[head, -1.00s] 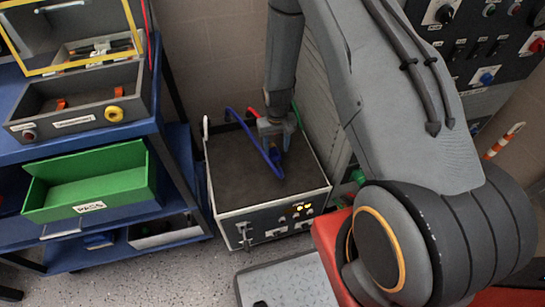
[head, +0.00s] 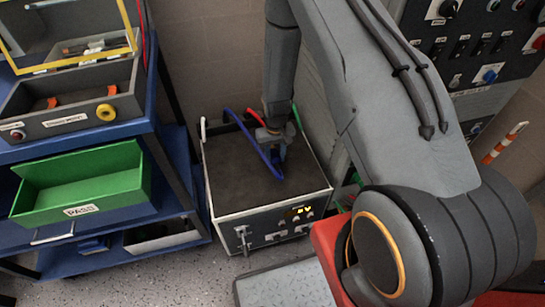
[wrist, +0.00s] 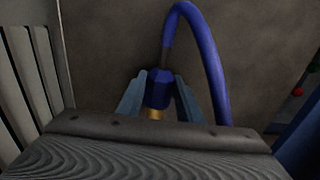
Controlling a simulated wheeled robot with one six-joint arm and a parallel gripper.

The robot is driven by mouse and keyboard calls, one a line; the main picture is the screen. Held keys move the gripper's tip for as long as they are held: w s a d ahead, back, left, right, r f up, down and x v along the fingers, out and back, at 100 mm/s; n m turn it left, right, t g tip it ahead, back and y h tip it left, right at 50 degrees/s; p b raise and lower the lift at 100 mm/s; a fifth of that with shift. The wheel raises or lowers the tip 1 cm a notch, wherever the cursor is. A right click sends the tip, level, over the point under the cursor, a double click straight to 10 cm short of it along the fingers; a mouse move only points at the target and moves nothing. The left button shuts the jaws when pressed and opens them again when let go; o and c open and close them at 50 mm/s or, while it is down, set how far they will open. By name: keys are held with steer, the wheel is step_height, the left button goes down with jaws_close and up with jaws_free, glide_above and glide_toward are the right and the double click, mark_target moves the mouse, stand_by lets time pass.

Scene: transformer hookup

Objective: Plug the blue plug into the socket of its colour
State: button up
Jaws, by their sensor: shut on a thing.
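The blue plug (wrist: 158,88) is between the two fingers of my gripper (wrist: 160,95) in the wrist view, with its brass tip towards the wrist housing. Its blue cable (wrist: 207,60) rises from it and loops over to the right. In the head view my gripper (head: 272,138) is over the rear part of a low box (head: 235,175) with a dark top. There the blue cable (head: 247,132) runs from the box's rear edge past the gripper and curves down in front of it. The plug is hard to make out in the head view. I cannot make out a blue socket for it.
Red (head: 255,115) and green (head: 297,118) cables stand behind the gripper. The box's front panel has a lit display (head: 298,212). A blue cart (head: 180,150) with a green bin (head: 130,185) is left. A dark control panel (head: 470,40) is right.

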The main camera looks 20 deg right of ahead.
mark_target(275, 156)
steer(key=shift+r+p, duration=1.9)
steer(key=shift+r, duration=1.1)
